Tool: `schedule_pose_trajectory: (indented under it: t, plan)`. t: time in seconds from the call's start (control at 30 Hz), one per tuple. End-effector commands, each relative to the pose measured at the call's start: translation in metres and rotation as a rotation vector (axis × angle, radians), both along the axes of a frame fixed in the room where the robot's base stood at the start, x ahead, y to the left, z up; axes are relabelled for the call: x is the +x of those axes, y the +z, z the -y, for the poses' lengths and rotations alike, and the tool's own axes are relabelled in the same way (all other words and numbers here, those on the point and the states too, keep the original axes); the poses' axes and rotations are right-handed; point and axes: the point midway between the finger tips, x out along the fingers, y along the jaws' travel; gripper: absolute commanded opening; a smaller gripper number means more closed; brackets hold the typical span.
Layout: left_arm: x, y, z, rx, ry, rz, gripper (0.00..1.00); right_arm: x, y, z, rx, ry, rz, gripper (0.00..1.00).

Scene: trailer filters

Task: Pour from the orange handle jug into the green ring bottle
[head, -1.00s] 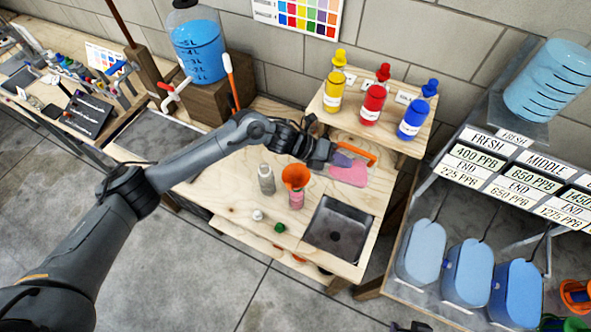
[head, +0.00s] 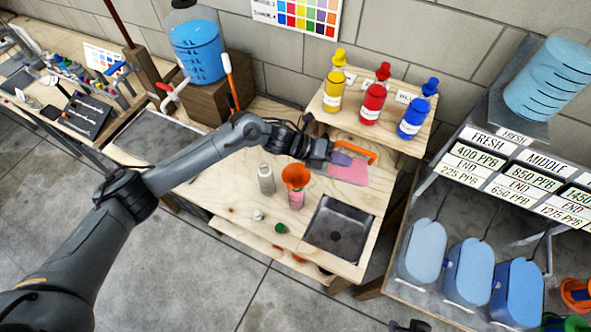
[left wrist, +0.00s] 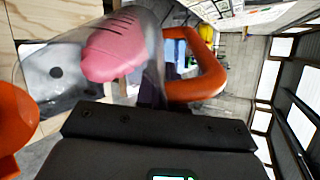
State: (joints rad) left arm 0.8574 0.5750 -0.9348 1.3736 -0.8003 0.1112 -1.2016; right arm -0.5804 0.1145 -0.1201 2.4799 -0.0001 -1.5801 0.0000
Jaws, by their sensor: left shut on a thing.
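The orange handle jug is clear, with pink liquid (head: 348,173) inside and an orange handle (head: 358,151). My left gripper (head: 331,154) is shut on it, up and right of the orange funnel (head: 295,176). The left wrist view shows the jug's pink liquid (left wrist: 115,48) and orange handle (left wrist: 205,62) close up; its exact tilt is hard to tell. The funnel sits in a small bottle (head: 296,199) with pink contents; I cannot make out a green ring on it. The funnel also shows in the left wrist view (left wrist: 14,118). My right gripper is not in view.
A grey bottle (head: 266,179) stands left of the funnel. A white cap (head: 258,215) and a green cap (head: 280,228) lie in front. A sink (head: 338,232) is at right. A shelf (head: 395,140) with yellow, red and blue bottles stands behind.

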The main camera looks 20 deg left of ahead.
Motion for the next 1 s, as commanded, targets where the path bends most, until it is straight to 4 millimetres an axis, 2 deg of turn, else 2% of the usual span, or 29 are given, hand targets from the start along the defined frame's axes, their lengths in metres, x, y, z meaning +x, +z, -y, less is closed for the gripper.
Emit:
schedule_pose_trajectory:
  t: [1.0]
  plan:
    - [0.0002, 0.006, 0.0038, -0.05, -0.008, 0.021, 0.0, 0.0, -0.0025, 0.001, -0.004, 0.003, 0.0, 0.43]
